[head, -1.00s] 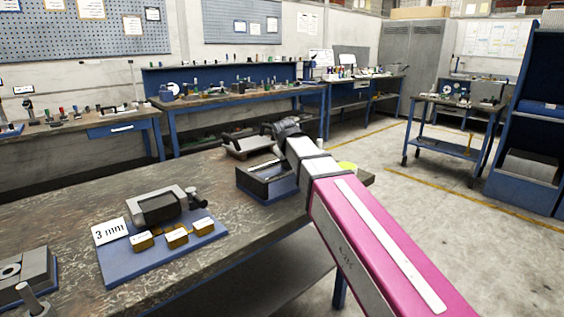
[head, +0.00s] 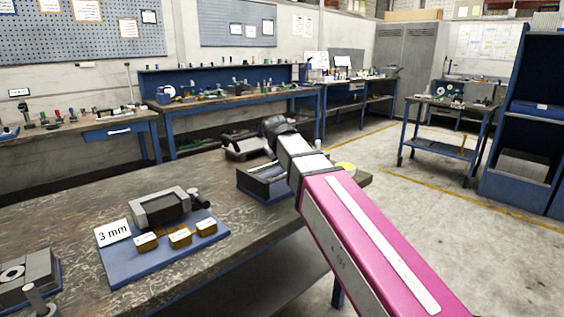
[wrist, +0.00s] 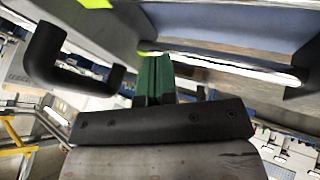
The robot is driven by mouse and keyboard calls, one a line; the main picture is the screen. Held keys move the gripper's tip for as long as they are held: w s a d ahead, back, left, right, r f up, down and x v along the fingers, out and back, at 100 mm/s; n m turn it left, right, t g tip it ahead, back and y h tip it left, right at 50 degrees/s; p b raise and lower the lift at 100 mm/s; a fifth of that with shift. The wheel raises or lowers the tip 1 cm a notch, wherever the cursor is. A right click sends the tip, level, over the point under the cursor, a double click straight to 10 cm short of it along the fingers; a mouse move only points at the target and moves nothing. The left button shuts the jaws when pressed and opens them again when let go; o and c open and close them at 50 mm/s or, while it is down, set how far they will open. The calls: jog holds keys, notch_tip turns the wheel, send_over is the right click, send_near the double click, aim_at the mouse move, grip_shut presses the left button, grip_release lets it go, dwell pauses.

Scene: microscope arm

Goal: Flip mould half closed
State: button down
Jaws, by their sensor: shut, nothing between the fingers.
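In the head view my arm reaches over the bench, and the dark wrist end hides my gripper's fingers. An open, blue-sided mould-like unit (head: 262,186) stands beside and partly behind the arm; I cannot tell its halves apart clearly. In the wrist view my gripper's green fingers (wrist: 153,80) are together and empty. They point toward the edge of a large grey and blue-grey piece (wrist: 240,32), probably a mould half. A black U-shaped handle (wrist: 75,75) is left of the fingers, apart from them. Whether the fingertips touch the piece cannot be told.
A blue board (head: 140,262) with a 3 mm card (head: 114,233), a grey block (head: 160,207) and brass blocks (head: 180,237) lies at left on the bench (head: 90,208).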

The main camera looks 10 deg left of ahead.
jog(key=v, duration=0.6)
jog(key=shift+s+r, duration=0.2)
jog(key=shift+s, duration=0.1)
